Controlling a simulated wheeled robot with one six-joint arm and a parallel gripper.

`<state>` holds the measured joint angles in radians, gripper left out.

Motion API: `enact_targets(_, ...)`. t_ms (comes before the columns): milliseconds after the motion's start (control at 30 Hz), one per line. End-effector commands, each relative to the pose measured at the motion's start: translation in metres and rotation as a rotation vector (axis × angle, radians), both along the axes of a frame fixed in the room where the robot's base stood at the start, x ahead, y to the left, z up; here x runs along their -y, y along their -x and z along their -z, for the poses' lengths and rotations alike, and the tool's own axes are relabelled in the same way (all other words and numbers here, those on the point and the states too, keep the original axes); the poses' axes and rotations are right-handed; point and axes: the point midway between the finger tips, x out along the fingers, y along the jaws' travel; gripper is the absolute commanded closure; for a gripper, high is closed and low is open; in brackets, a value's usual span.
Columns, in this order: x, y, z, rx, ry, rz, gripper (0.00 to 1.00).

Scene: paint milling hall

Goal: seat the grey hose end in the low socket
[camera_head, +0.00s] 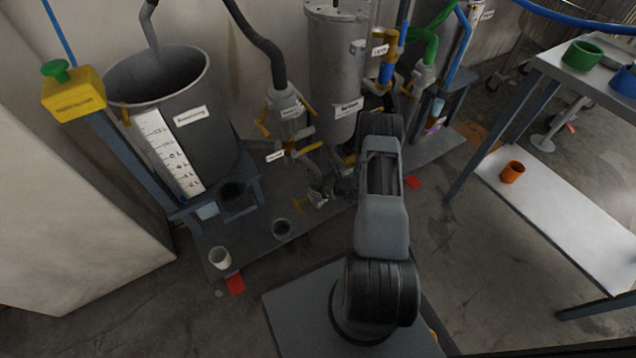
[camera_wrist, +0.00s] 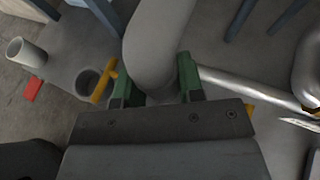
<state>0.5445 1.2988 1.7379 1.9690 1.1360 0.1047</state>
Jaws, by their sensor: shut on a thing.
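The grey hose end (camera_wrist: 158,45) shows in the wrist view as a thick, smooth, light grey tube between my green-tipped fingers. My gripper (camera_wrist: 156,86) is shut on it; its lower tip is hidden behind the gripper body. A dark round socket (camera_wrist: 87,82) stands low on the grey base plate, left of the gripper, with a gap between; I take it as the low socket. It also shows in the head view as a dark ring (camera_head: 282,229). There the arm and pipework make the gripper and held hose hard to make out.
A yellow handle (camera_wrist: 106,82) is between the socket and my left finger. A grey tank (camera_head: 190,110) and steel vessel (camera_head: 335,70) stand behind. A shelf table (camera_head: 560,200) is at right.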

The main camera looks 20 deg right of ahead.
Motion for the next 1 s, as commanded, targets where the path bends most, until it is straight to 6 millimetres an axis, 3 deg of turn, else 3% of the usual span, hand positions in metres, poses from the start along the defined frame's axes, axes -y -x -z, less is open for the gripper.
enact_targets(467, 0.0002, -0.0005, 0.0039, 0.002, 0.000, 0.001, 1.00)
enact_targets(500, 0.0002, -0.0005, 0.0039, 0.002, 0.000, 0.000, 0.61)
enact_targets(767, 0.0001, -0.0002, 0.0045, 0.001, -0.001, 0.000, 0.36)
enact_targets(1000, 0.0001, 0.0010, 0.0055, -0.003, 0.000, 0.001, 0.35)
